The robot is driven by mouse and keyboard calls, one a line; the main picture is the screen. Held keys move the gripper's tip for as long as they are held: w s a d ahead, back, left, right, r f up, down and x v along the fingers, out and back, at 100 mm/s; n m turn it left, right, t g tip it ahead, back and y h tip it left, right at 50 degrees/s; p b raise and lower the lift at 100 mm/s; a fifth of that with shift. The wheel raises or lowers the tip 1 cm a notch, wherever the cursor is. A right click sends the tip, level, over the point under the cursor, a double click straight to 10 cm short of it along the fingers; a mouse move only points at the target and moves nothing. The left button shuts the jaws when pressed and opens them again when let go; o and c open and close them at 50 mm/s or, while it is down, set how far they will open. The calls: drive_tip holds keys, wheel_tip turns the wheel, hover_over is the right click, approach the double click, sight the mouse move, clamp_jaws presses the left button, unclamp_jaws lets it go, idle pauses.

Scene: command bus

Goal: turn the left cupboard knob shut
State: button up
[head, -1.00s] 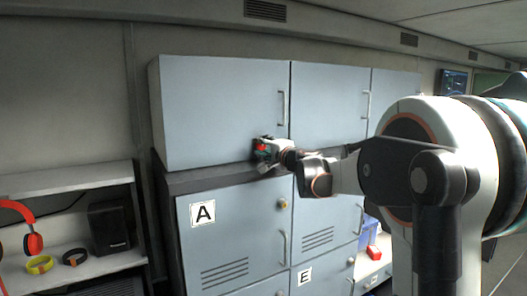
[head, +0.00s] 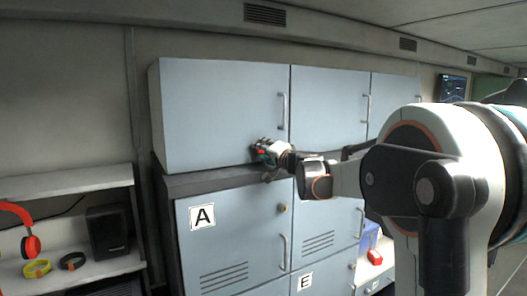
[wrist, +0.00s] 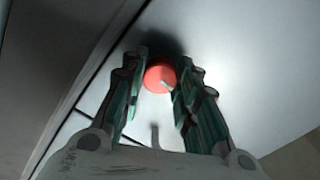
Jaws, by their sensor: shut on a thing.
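The red round knob (wrist: 158,78) of the left cupboard is on the pale blue-grey upper left door, low near its right edge. A pale mark shows on its lower right face in the wrist view. My gripper (wrist: 162,72), with green-sided fingers, has one finger on each side of the knob and is shut on it. In the head view my gripper (head: 265,150) reaches the lower right part of the upper left cupboard door (head: 215,110). The knob is mostly hidden there by the fingers. The door looks flush with its frame.
A vertical bar handle (head: 282,110) is above my gripper on the same door. A shelf (head: 65,185) with headphones and a black speaker stands at left.

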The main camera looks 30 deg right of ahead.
drive_tip(key=o, duration=1.1)
drive_tip(key=s, duration=1.2)
drive_tip(key=shift+d, duration=0.15)
